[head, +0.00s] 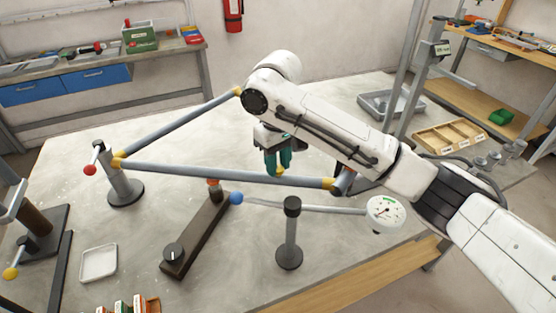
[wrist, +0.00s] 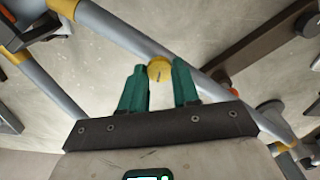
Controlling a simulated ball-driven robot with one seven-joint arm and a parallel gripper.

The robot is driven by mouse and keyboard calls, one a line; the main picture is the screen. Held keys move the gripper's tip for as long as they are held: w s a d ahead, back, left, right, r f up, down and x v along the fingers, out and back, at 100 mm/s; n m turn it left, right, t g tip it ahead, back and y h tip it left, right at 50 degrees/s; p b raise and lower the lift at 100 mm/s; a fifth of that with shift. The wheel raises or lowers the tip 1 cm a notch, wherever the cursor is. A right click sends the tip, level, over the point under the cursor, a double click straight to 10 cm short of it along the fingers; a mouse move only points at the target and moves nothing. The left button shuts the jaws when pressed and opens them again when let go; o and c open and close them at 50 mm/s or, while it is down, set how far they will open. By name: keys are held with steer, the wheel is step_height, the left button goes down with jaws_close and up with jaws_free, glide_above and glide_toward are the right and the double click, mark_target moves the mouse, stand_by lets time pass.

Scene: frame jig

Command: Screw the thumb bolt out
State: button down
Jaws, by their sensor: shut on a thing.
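The thumb bolt (wrist: 159,68) shows as a round yellow head with a dark slot in the wrist view. A small yellow part of it shows below the fingertips in the head view (head: 279,172). My gripper (head: 278,164) points down behind the front tube of the frame. Its green fingers (wrist: 159,80) are shut on the bolt's head, one on each side. The bolt's shank and the hole it sits in are hidden. The frame (head: 220,172) is made of blue-grey tubes with yellow ends, meeting at a corner on the left.
A post with a red-ball handle (head: 90,170) stands at the frame's left corner. A dark bar with a knob (head: 173,252), a black-topped post (head: 291,230) and a dial gauge (head: 386,213) stand in front. A white tray (head: 99,263) lies front left. The tabletop behind the frame is mostly clear.

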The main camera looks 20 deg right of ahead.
steer(key=n+p, duration=0.2)
steer(key=n, duration=0.1)
steer(key=shift+r, duration=0.1)
steer(key=n+p, duration=0.2)
steer(key=n, duration=0.3)
steer(key=n+p, duration=0.1)
steer(key=n, duration=0.3)
steer(key=n+p, duration=0.1)
steer(key=n, duration=0.7)
steer(key=shift+n, duration=0.3)
steer(key=n, duration=0.4)
steer(key=shift+n, duration=0.3)
steer(key=n+b, duration=0.1)
steer(key=n, duration=0.3)
steer(key=shift+f, duration=0.2)
steer(key=shift+n+b, duration=0.45)
steer(key=shift+n, duration=1.55)
